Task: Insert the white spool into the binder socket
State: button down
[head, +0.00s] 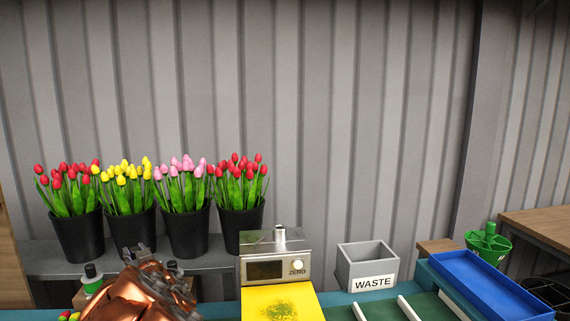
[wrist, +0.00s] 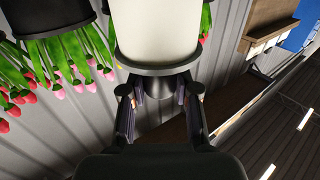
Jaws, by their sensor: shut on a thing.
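In the wrist view, a white cylinder with a dark rim, which looks like the white spool (wrist: 158,32), is at the top middle. My gripper (wrist: 160,92) is shut on its dark lower part, with one finger on each side. The spool's far end is cut off by the frame edge. In the head view my copper-coloured arm is at the bottom left, and the spool cannot be made out there. I cannot identify the binder socket for certain in either view.
A silver device marked ZERO (head: 262,270) stands behind a yellow plate (head: 280,303). A grey WASTE bin (head: 366,264), a blue tray (head: 488,284) and a green container (head: 488,243) are to the right. Several black tulip buckets (head: 187,232) line the back left. Small black-capped items (head: 91,274) stand near my arm.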

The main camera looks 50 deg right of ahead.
jog(key=s+d+r+m+h+p, duration=0.1)
jog(key=s+d+r, duration=0.4)
jog(key=d, duration=0.7)
jog(key=s+d+r+m+g+h+p, duration=0.1)
jog(key=s+d+r+h+p, duration=0.2)
jog(key=d, duration=1)
jog(key=s+d+r+m+h+p, duration=0.1)
jog(key=s+d+r+p, duration=0.6)
jog(key=s+d+r, duration=0.2)
jog(key=d+r, duration=0.2)
jog(key=d, duration=0.1)
jog(key=shift+d+r+m+h, duration=0.25)
jog(key=shift+r+m+h, duration=0.1)
jog(key=shift+m+h, duration=0.05)
jog(key=shift+s, duration=0.2)
jog(key=shift+f+b, duration=1.7)
jog(key=shift+f, duration=0.8)
jog(key=shift+a+f+b, duration=0.1)
jog(key=shift+f+b, duration=1.4)
jog(key=shift+f, duration=0.75)
jog(key=c, duration=0.8)
grip_release()
